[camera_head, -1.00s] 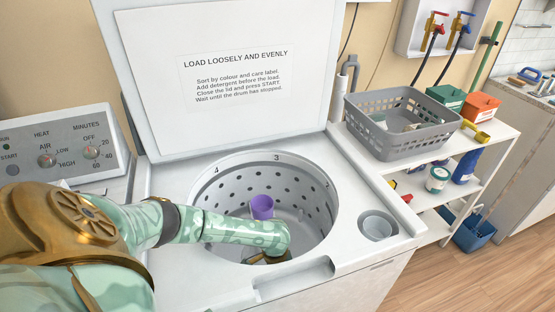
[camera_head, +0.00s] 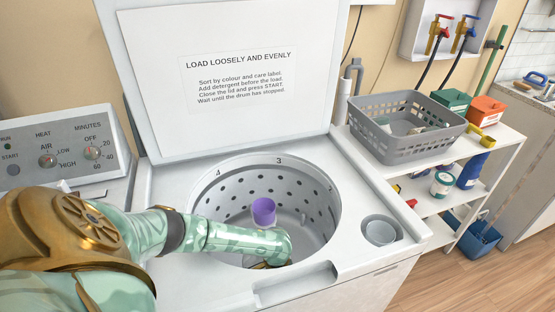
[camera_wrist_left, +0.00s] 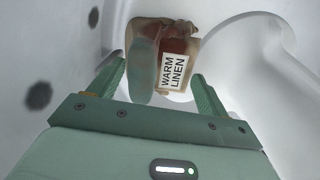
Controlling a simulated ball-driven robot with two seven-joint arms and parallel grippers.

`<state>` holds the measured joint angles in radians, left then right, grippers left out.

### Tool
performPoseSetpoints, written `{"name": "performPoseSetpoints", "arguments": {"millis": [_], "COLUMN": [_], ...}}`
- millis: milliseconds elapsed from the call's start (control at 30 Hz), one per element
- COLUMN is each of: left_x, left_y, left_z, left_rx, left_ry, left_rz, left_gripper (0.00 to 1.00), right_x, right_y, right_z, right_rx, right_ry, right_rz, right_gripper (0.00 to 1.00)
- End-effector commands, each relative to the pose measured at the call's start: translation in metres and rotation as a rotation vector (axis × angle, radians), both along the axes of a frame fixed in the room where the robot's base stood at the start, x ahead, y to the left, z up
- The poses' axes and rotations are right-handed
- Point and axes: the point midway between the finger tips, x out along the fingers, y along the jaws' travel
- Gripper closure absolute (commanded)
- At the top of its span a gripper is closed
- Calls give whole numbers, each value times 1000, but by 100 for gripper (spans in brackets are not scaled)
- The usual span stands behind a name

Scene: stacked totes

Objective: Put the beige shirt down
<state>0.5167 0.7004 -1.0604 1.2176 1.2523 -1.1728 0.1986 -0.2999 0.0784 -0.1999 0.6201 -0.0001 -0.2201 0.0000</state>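A beige and brown cloth bundle (camera_wrist_left: 176,42) with a white "WARM LINEN" label shows in the left wrist view, just beyond my left fingertips; it appears to be the beige shirt. My left gripper (camera_wrist_left: 158,68) has its two fingers wide apart, with a small gap beside the cloth at the left finger. In the head view my left arm reaches down into the washer drum (camera_head: 215,195); the gripper (camera_head: 268,264) is mostly hidden by my forearm and the drum's front rim. My right gripper is in neither view.
A purple-topped post (camera_head: 264,211) stands in the drum beside my forearm. The raised lid (camera_head: 235,125) is behind the opening. A grey basket (camera_head: 405,145) sits on the white shelf at right. A control panel (camera_head: 60,155) is at left.

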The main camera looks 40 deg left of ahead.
Motion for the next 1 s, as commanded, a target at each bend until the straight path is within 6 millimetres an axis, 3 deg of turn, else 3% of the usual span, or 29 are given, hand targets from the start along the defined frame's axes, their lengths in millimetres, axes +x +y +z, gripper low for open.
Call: {"name": "performPoseSetpoints", "arguments": {"millis": [267,700,833,1000], "left_x": [1,3,4,4], "left_y": [0,5,6,6], "left_z": [7,106,124,133], "left_rx": [0,0,0,-1], "left_ry": [-1,-5,-4,-1], "left_rz": [-1,0,1,0], "left_gripper": [22,22,22,22], "right_x": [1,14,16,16], "right_y": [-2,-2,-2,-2], "right_z": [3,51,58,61], "right_rx": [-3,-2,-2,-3], "right_ry": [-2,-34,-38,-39], "right_rz": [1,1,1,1], "right_gripper": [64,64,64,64]}}
